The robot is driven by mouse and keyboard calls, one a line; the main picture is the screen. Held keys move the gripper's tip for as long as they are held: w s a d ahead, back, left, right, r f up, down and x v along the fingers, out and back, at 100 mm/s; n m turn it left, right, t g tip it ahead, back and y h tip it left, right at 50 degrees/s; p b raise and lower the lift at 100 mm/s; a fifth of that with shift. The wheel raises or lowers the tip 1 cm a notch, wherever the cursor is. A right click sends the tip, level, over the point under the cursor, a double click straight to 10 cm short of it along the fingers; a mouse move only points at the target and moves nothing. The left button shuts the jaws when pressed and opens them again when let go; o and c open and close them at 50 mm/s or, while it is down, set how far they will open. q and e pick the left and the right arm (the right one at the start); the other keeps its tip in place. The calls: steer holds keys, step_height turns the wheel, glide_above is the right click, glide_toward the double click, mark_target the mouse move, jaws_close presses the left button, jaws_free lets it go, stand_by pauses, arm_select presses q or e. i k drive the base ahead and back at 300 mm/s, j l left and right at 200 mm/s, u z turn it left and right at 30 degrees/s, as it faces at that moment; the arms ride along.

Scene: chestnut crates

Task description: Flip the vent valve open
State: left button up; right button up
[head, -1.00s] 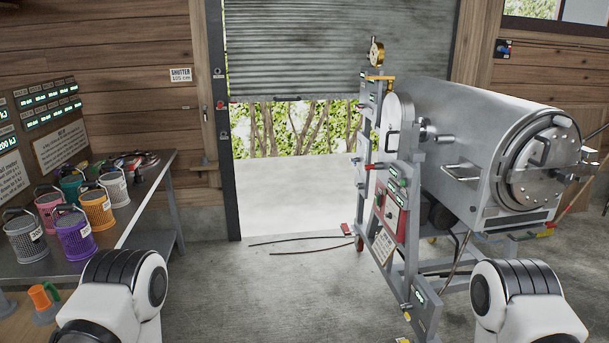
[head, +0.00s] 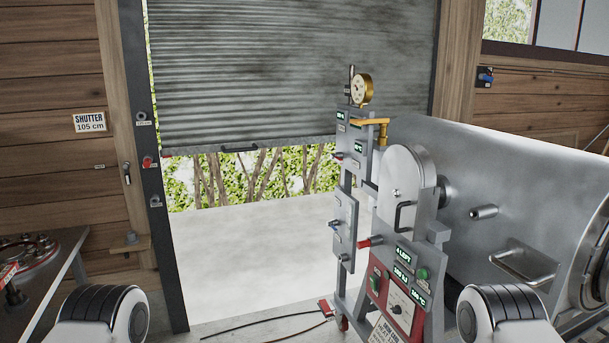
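A frame stands in front of the grey drum (head: 550,180). It carries a brass lever fitting (head: 371,122) below a round brass gauge (head: 361,89), and a red-tipped handle (head: 370,242) lower down. I cannot read a label naming the vent valve, so I cannot tell for sure which of these it is. Both handles look roughly level. Only white and black links of my arms show at the bottom edge, well short of the frame. Neither gripper is in view.
A red control box (head: 395,305) with displays sits low on the frame. A half-raised shutter (head: 270,75) is behind it. A bench (head: 55,290) is at the left. Dark rods (head: 265,328) lie on the floor. The floor between bench and frame looks otherwise clear.

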mark_target(332, 156)
steer(key=i+j+z, duration=0.35)
steer(key=i+j, duration=0.45)
steer(key=j, duration=0.15)
steer(key=i+j+z, duration=0.1)
steer(key=i+j, duration=0.35)
steer(key=j, duration=0.25)
steer(key=i+j+z, duration=0.1)
steer(key=j, duration=0.25)
steer(key=i+j, duration=0.3)
steer(key=i+j+z, duration=0.1)
steer(key=j, duration=0.4)
steer(key=i+j, duration=0.3)
